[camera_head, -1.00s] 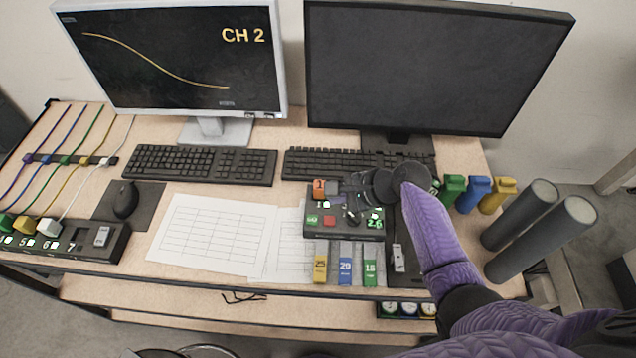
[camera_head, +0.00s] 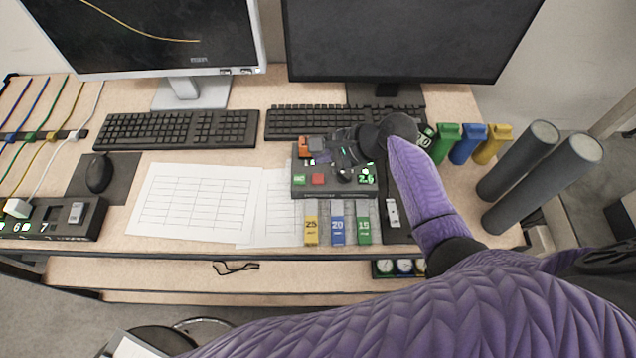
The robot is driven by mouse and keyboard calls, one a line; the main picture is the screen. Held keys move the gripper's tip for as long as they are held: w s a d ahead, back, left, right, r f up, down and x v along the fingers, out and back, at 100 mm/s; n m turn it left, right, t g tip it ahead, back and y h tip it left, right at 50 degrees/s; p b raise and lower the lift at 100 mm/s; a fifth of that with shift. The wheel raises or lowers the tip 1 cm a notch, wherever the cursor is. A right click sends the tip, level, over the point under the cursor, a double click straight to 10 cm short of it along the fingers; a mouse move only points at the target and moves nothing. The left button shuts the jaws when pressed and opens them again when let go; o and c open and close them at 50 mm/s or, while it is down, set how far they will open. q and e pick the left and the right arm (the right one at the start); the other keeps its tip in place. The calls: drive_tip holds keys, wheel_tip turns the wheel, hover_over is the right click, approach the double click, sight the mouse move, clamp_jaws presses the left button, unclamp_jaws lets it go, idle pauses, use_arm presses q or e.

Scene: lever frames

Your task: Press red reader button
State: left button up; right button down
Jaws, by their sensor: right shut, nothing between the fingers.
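The reader (camera_head: 334,189) is a dark grey box on the desk, in the middle of the head view. Its red button (camera_head: 318,179) is on the front left of its top, beside a green button (camera_head: 299,180), and is uncovered. An orange piece (camera_head: 304,147) is at its back left, and a green display (camera_head: 366,178) is at its front right. My right gripper (camera_head: 342,160) is shut and empty. It is over the back of the reader, behind and right of the red button and apart from it. My left gripper is out of view.
Yellow, blue and green labelled blocks (camera_head: 337,226) stand in front of the reader. A keyboard (camera_head: 330,121) is behind it, and printed sheets (camera_head: 195,203) are on its left. Coloured bottles (camera_head: 467,146) and two grey cylinders (camera_head: 545,175) are beyond my right arm.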

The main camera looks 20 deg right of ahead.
sight(322, 179)
wheel_tip(322, 179, down, 4)
drive_tip(key=b, duration=0.2)
drive_tip(key=shift+b, duration=0.35)
drive_tip(key=shift+f, duration=0.4)
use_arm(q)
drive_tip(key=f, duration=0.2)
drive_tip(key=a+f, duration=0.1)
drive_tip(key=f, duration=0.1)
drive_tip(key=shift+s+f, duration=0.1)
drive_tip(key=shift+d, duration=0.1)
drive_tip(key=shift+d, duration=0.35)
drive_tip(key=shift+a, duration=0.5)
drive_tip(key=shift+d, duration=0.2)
